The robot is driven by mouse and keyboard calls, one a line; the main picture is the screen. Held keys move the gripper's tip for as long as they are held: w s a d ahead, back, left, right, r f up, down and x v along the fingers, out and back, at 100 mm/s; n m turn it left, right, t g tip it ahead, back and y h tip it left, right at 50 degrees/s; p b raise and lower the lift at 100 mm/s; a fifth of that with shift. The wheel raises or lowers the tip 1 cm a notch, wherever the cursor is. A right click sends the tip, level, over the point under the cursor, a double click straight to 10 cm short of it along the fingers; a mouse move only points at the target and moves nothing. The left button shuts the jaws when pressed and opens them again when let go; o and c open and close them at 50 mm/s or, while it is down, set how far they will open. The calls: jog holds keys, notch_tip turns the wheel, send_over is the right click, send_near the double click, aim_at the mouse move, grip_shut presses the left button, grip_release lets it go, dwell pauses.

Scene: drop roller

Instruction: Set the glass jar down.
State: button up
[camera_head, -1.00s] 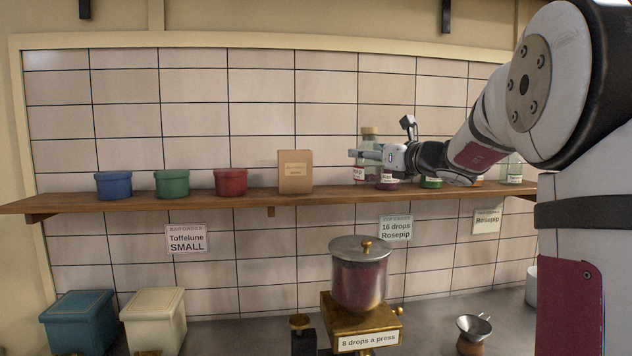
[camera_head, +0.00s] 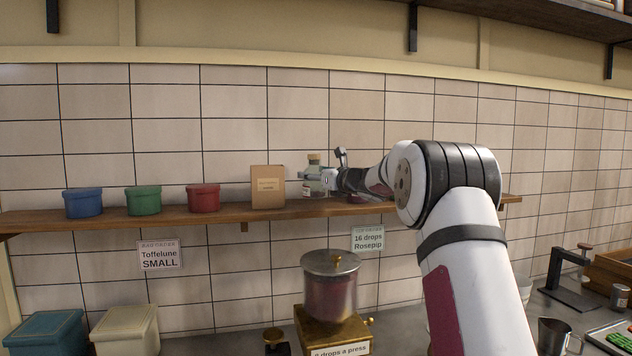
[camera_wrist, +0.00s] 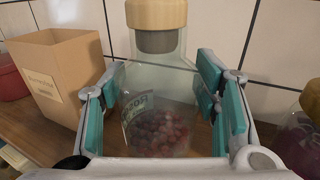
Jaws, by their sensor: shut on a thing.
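The glass jar (camera_head: 314,185) has a cork lid and a paper label, and stands upright at the back shelf, just right of the brown box. In the wrist view the jar (camera_wrist: 160,75) fills the middle and shows red berries inside. My gripper (camera_head: 312,176) is shut on the jar, with teal-padded fingers on both sides of it in the wrist view (camera_wrist: 163,92). The jar's base is level with the wooden shelf (camera_head: 228,216) or very near it; I cannot tell whether it touches.
The brown box (camera_head: 267,187) stands close left of the jar. Blue, green and red pots (camera_head: 203,198) are farther left. Another jar (camera_wrist: 300,135) is at the right in the wrist view. A brass-based dispenser (camera_head: 330,290) stands below on the counter.

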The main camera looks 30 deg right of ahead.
jog(key=shift+s+f, duration=0.1)
jog(key=shift+f, duration=0.8)
jog(key=shift+f, duration=0.1)
jog(key=o, duration=1.5)
jog(key=shift+f, duration=0.1)
